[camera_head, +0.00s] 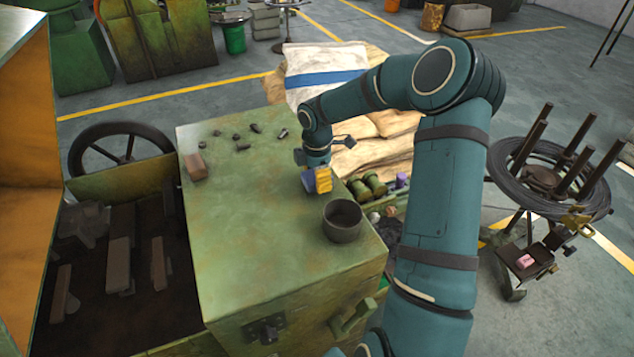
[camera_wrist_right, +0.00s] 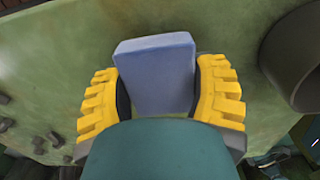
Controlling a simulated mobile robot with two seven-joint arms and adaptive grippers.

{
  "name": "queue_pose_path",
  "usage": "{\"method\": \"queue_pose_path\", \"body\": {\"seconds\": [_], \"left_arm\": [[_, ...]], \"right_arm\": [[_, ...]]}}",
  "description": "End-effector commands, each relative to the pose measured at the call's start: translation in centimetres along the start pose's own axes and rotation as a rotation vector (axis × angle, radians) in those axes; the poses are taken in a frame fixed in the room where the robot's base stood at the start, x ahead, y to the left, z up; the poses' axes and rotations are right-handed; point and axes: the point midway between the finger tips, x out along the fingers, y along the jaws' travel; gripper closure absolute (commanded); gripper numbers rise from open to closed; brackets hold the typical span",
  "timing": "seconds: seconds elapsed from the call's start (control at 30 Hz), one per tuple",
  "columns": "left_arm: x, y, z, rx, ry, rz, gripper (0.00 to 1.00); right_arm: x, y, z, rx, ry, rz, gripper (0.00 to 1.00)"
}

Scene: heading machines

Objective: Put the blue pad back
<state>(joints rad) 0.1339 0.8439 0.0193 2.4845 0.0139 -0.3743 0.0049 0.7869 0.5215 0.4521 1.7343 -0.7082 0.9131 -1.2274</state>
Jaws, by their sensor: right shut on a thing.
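The blue pad (camera_wrist_right: 158,75) is a small blue-grey block between the yellow ribbed fingers of my right gripper (camera_wrist_right: 160,92), with a finger against each side. Its lower part is hidden by the gripper body in the right wrist view. In the head view my right gripper (camera_head: 318,180) points down over the right part of the green machine top (camera_head: 240,225), with the blue pad (camera_head: 309,182) showing at its left. I cannot tell whether the pad touches the surface. My left gripper is not in view.
A dark round bowl (camera_head: 342,221) stands on the machine top just in front of the gripper. A brown block (camera_head: 195,166) and several small dark pieces (camera_head: 243,146) lie to the left and back. A wire coil stand (camera_head: 548,180) is at the right.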

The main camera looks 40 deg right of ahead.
Motion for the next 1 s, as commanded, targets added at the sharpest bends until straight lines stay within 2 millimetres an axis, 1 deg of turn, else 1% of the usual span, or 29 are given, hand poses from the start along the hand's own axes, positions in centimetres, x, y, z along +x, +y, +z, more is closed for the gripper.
{"method": "queue_pose_path", "body": {"seconds": [0.03, 0.1, 0.37, 0.5, 0.53, 0.57, 0.6, 0.9, 1.0], "left_arm": [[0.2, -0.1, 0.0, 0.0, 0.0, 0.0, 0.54], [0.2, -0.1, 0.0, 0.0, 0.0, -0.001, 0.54], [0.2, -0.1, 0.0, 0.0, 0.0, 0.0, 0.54], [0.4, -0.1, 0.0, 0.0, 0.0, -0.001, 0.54], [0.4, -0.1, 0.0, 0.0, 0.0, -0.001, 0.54], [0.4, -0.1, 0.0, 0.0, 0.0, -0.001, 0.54], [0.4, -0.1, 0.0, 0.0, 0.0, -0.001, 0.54], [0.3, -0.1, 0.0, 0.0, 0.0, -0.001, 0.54], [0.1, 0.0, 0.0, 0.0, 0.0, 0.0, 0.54]], "right_arm": [[0.9, -0.1, 0.0, 0.0, 0.001, -0.003, 0.71], [1.6, -0.1, 0.0, 0.0, 0.001, -0.002, 0.71], [1.7, 0.0, 0.0, 0.0, 0.0, 0.0, 0.71], [2.1, 0.0, 0.0, 0.0, 0.0, 0.0, 0.71], [2.0, 0.0, 0.0, 0.0, 0.0, 0.0, 0.28], [2.0, 0.0, 0.0, 0.0, 0.0, 0.0, 0.18], [2.0, 0.0, 0.0, 0.0, 0.0, 0.0, 0.05], [1.9, 0.0, 0.0, 0.0, 0.0, 0.0, 0.05], [1.4, 0.0, 0.0, 0.0, 0.0, 0.0, 0.05]]}}
